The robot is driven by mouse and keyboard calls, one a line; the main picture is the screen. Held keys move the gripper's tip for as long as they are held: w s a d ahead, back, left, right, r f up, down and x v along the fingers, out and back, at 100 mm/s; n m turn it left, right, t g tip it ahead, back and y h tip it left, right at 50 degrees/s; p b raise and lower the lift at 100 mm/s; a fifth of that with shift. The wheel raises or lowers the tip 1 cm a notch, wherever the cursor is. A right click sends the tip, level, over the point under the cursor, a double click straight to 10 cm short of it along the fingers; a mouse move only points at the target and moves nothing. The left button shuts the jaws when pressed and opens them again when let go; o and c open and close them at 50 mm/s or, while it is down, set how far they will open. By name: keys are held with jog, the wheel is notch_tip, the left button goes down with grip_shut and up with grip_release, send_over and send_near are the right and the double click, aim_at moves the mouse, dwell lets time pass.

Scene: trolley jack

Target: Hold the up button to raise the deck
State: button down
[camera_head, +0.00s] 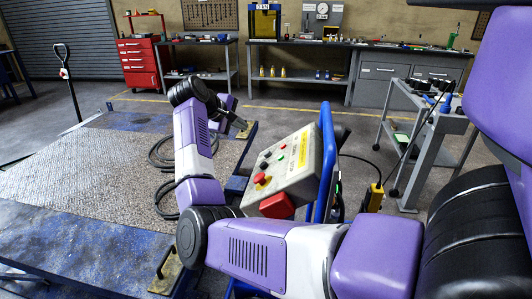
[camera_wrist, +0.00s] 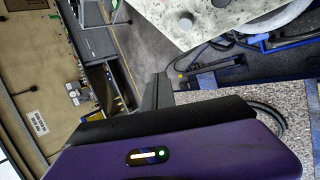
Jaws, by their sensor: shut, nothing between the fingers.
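A beige control box (camera_head: 300,172) with a yellow label sits on a blue post. Its face has red, black and green buttons; I cannot read which is the up button. My gripper (camera_head: 243,131) is shut and empty, left of and beyond the box, apart from it. In the wrist view, my dark fingers (camera_wrist: 157,92) point up at mid-picture, and the speckled box face (camera_wrist: 235,18) with a dark round button (camera_wrist: 186,20) shows at upper right. The patterned metal deck (camera_head: 75,165) in a blue frame lies low at left.
A black cable (camera_head: 163,152) lies looped on the deck. A grey trolley (camera_head: 415,125) stands at right; a pallet-jack handle (camera_head: 64,75) at left. Workbenches and a red tool cabinet (camera_head: 139,63) line the back wall.

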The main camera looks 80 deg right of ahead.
aim_at(267, 153)
jog(key=s+f, duration=0.1)
jog(key=f, duration=0.1)
jog(key=s+f, duration=0.3)
jog(key=f, duration=0.1)
jog(key=shift+s+d, duration=0.15)
jog(key=shift+s, duration=0.15)
jog(key=shift+s+d+f+b, duration=0.1)
jog(key=shift+s+f+b, duration=0.35)
jog(key=shift+b, duration=0.1)
jog(key=shift+f, duration=0.1)
dwell(1.5)
jog(key=shift+s+f+b, duration=0.25)
jog(key=shift+b, duration=0.2)
jog(key=shift+s+f+b, duration=0.35)
jog(key=shift+f+b, duration=0.05)
dwell(1.6)
jog(key=shift+w+r, duration=0.6)
jog(key=shift+r, duration=0.2)
